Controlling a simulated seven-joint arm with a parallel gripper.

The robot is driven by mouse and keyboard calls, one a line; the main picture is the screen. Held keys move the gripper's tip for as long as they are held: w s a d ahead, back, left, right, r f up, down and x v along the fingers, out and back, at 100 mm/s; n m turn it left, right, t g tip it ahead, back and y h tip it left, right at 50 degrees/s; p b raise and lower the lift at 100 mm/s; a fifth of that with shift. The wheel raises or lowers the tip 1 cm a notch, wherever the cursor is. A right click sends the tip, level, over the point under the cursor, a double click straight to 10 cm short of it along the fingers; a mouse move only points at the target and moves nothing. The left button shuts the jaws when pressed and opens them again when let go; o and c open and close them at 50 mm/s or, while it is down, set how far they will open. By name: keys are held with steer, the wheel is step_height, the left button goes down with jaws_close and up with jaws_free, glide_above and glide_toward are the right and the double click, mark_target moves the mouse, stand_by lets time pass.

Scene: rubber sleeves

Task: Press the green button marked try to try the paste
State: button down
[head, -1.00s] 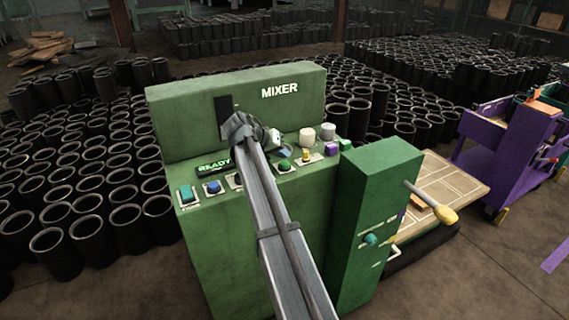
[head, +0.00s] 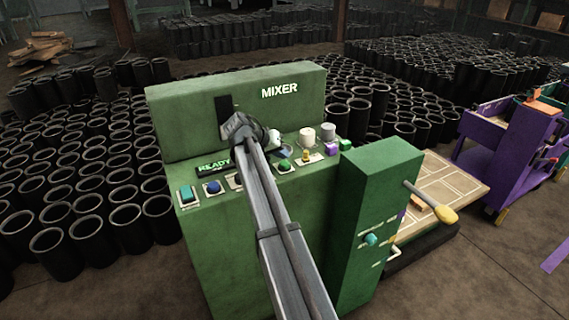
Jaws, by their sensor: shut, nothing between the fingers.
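The green mixer (head: 225,255) has a sloped panel with a row of buttons and knobs. A round green button (head: 284,165) sits mid-row, and a green block-shaped button (head: 346,144) sits at the right end. The labels are too small to read, so I cannot tell which is marked try. My gripper (head: 274,139) is shut and empty, above the back of the panel, up and left of the round green button and apart from it. My arm hides part of the panel.
A lit READY display (head: 214,167) is behind the left buttons. A tall green box (head: 375,205) with a lever stands at right.

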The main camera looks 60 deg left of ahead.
mark_target(282, 164)
steer(key=shift+f, duration=0.4)
steer(key=shift+s+d+f, duration=0.2)
steer(key=shift+d+f, duration=0.35)
steer(key=shift+f, duration=0.35)
stand_by(1.2)
steer(key=shift+s+d+r, duration=0.15)
steer(key=shift+r, duration=0.2)
stand_by(0.3)
steer(key=shift+r, duration=1.3)
steer(key=shift+a+r, duration=0.2)
steer(key=shift+r, duration=0.55)
steer(key=shift+a+r, duration=0.15)
steer(key=shift+r, duration=0.6)
steer(key=shift+w+a+r, duration=0.1)
steer(key=shift+w+r, duration=0.05)
steer(key=shift+w, duration=0.05)
